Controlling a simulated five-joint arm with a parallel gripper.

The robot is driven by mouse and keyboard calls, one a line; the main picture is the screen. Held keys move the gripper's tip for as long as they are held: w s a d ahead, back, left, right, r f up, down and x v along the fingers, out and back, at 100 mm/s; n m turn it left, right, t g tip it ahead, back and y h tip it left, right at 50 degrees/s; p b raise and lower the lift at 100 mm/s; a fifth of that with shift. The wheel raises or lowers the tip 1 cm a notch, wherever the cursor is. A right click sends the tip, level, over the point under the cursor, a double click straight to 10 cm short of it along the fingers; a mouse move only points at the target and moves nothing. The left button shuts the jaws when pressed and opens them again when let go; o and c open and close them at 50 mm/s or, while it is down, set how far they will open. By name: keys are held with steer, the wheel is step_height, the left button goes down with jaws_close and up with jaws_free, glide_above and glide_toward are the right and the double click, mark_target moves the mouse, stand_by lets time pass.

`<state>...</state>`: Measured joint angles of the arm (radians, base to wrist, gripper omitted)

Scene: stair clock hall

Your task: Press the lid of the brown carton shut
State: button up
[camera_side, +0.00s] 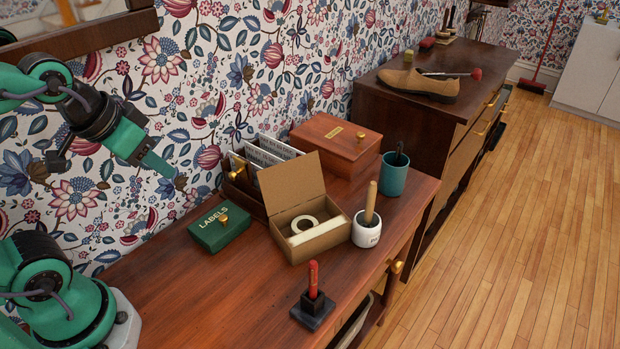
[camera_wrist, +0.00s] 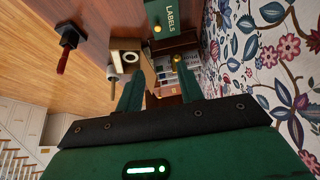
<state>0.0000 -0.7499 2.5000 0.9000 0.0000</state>
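The brown carton (camera_side: 321,242) stands on the wooden desk with its lid (camera_side: 290,184) raised, standing up at the back and leaning slightly. A cream tape roll (camera_side: 304,225) and a pale block lie inside it. The carton also shows in the wrist view (camera_wrist: 126,44), with the tape roll in its opening. My gripper (camera_side: 168,168) is high at the left in the side view, well apart from the carton and above the desk. In the wrist view its two green fingers (camera_wrist: 159,70) are spread with nothing between them.
A green labels box (camera_side: 219,227) sits left of the carton. A file rack (camera_side: 262,158) and a wooden box (camera_side: 336,142) stand behind. A white mortar (camera_side: 366,230) and teal cup (camera_side: 393,175) are at right. A red stamp (camera_side: 313,290) stands in front. The desk's left front is clear.

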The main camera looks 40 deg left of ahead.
steer(key=c, duration=0.6)
steer(key=shift+w+r, duration=0.15)
steer(key=shift+w, duration=0.1)
jaws_close()
steer(key=w+f+n+g, duration=0.2)
steer(key=w+n+g, duration=0.3)
steer(key=w+n, duration=0.9)
steer(key=w, duration=0.9)
steer(key=shift+w+a+f+g, duration=0.15)
steer(key=shift+w+a+g, duration=0.2)
steer(key=shift+g, duration=0.05)
